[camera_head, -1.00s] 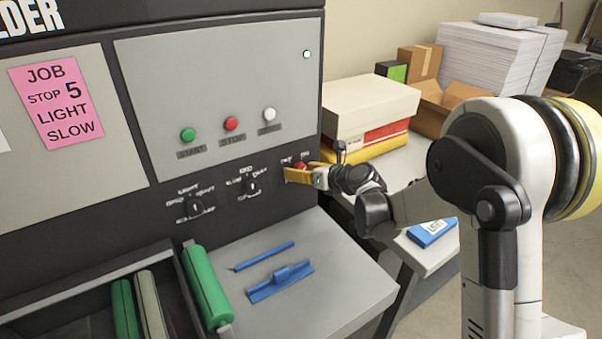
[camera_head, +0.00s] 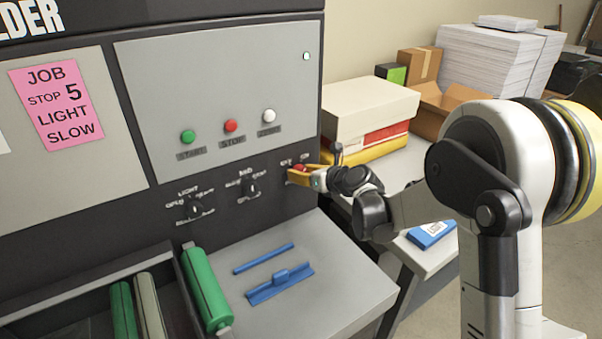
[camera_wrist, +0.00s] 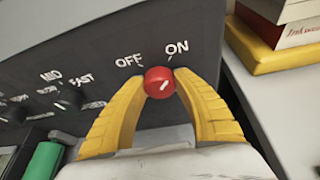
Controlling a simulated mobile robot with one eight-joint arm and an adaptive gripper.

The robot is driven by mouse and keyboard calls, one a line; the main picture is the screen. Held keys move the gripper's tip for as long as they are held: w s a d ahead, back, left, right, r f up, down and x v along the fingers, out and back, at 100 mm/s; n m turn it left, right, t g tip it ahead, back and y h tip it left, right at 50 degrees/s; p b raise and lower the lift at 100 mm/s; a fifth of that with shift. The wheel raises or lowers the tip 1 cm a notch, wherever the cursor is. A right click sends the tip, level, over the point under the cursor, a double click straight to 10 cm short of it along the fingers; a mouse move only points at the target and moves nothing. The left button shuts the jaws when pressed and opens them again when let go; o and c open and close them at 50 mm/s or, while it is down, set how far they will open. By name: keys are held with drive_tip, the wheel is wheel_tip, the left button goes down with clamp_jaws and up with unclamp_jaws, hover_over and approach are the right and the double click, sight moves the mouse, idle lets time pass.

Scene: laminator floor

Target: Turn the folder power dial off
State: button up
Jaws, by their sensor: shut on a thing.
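The folder's power dial is a red round knob (camera_wrist: 159,82) with a white pointer mark, set on the dark panel under the words OFF and ON. In the wrist view the white mark slants up to the right, toward the ON side. My gripper (camera_wrist: 160,84) has its two yellow fingers closed on the knob's left and right sides. In the head view my gripper (camera_head: 299,171) reaches the panel from the right, with the red knob (camera_head: 300,168) partly hidden by the fingers.
Two black dials (camera_head: 250,187) (camera_head: 194,207) sit left of the power dial. Green, red and white buttons are above them. A grey shelf (camera_head: 330,290) with blue parts lies below. A table with boxes (camera_head: 368,108) stands close at the right.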

drive_tip(key=n+t+h+b, duration=0.1)
drive_tip(key=n+h, duration=0.1)
drive_tip(key=n, duration=0.1)
drive_tip(key=shift+a, duration=0.1)
drive_tip(key=n+t+h+b, duration=0.1)
drive_tip(key=n+b, duration=0.1)
drive_tip(key=n, duration=0.1)
drive_tip(key=shift+f+t+h, duration=0.1)
drive_tip(key=shift+t+h, duration=0.3)
drive_tip(key=n+t+h+b, duration=0.1)
drive_tip(key=n+t+b, duration=0.1)
drive_tip(key=n, duration=0.2)
drive_tip(key=shift+b, duration=0.4)
drive_tip(key=shift+n+t+b, duration=0.5)
drive_tip(key=shift+n+b, duration=0.25)
drive_tip(key=shift+n, duration=0.45)
drive_tip(key=shift+c, duration=0.2)
drive_tip(key=o, duration=1.2)
